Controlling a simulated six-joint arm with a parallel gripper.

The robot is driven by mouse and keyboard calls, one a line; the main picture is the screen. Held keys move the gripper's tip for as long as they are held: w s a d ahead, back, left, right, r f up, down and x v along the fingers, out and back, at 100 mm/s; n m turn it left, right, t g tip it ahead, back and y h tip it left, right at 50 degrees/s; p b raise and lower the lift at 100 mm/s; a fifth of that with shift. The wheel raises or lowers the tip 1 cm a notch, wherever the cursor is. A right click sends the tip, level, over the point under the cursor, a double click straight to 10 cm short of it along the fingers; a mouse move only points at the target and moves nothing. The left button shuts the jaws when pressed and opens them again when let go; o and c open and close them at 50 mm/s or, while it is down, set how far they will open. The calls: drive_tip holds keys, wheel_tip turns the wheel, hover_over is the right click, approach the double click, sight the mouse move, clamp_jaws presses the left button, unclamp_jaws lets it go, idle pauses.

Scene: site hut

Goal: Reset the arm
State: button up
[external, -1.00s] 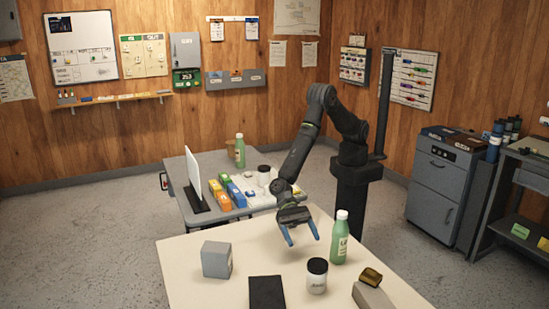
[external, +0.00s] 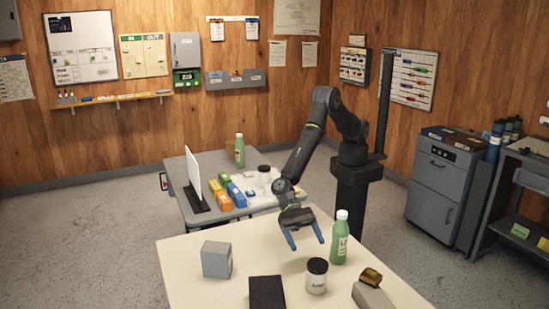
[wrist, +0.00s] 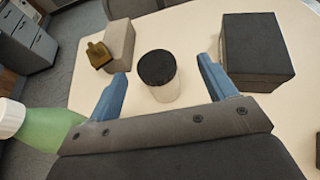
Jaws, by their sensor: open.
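My gripper (external: 307,241) has blue fingers and is open and empty above the cream table (external: 205,293). In the wrist view my gripper (wrist: 165,82) points its spread fingers toward a white jar with a black lid (wrist: 158,77), which stands beyond the fingertips and apart from them. In the external view the jar (external: 316,277) stands upright just in front of my gripper. A green bottle with a white cap (external: 339,240) stands upright to the right of my gripper; it also shows at the lower left of the wrist view (wrist: 45,128).
A grey box (external: 217,260) is at the table's left and a black box (external: 266,292) at its front. Behind is a grey table (external: 178,174) with a white panel, coloured boxes and another green bottle.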

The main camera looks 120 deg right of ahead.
drive_tip(key=w+d+r, duration=0.2)
drive_tip(key=d+r, duration=0.3)
drive_tip(key=d, duration=0.3)
wheel_tip(320, 180, up, 21)
drive_tip(key=w+d+m+t+h, duration=0.2)
drive_tip(key=d+m+t, duration=0.2)
drive_tip(key=d, duration=0.3)
drive_tip(key=w+d+m+t+h, duration=0.2)
drive_tip(key=d+m+t, duration=0.3)
drive_tip(key=d, duration=0.3)
drive_tip(key=shift+w+d+r+h, duration=0.3)
drive_tip(key=shift+w+r, duration=0.1)
drive_tip(key=shift+w, duration=0.1)
drive_tip(key=s+a+f+n+g+y, duration=0.2)
drive_tip(key=a+n+g, duration=0.2)
drive_tip(key=a, duration=0.4)
drive_tip(key=s+a+f+n+g+y, duration=0.2)
drive_tip(key=a+n+g, duration=0.3)
drive_tip(key=a, duration=0.3)
drive_tip(key=shift+s+a+f+y, duration=0.3)
drive_tip(key=shift+s+f, duration=0.2)
drive_tip(key=shift+s, duration=0.2)
